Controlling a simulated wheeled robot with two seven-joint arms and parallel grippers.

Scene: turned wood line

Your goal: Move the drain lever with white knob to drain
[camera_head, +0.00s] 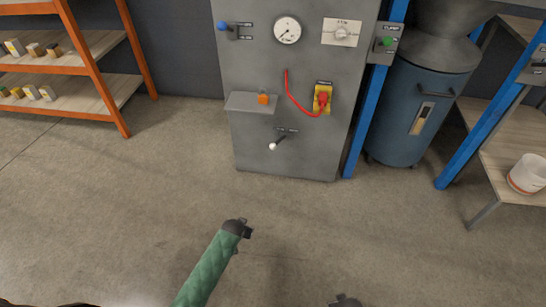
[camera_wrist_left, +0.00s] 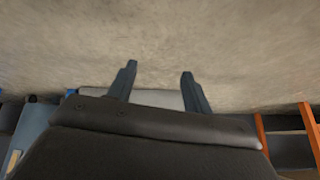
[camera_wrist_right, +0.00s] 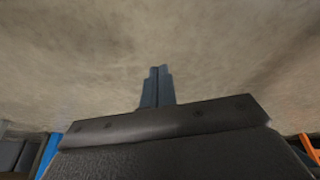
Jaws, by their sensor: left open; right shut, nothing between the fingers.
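The drain lever with a white knob (camera_head: 272,146) sits low on the front of the grey panel (camera_head: 252,70). Its short dark arm runs up and right from the knob to a pivot beneath a small label, too small to read. My left gripper (camera_head: 246,231) is in front of the panel, below the lever and apart from it. In the left wrist view its two fingers (camera_wrist_left: 158,74) are spread with nothing between them. My right gripper (camera_head: 345,299) just shows at the bottom edge. In the right wrist view its fingers (camera_wrist_right: 159,72) are together and empty.
The panel also carries a blue-knobbed lever (camera_head: 223,27), a gauge (camera_head: 287,30), a small shelf with an orange block (camera_head: 263,99), and a red switch (camera_head: 322,100) with a red cable. A blue drum (camera_head: 405,115) stands right. The floor before the panel is clear.

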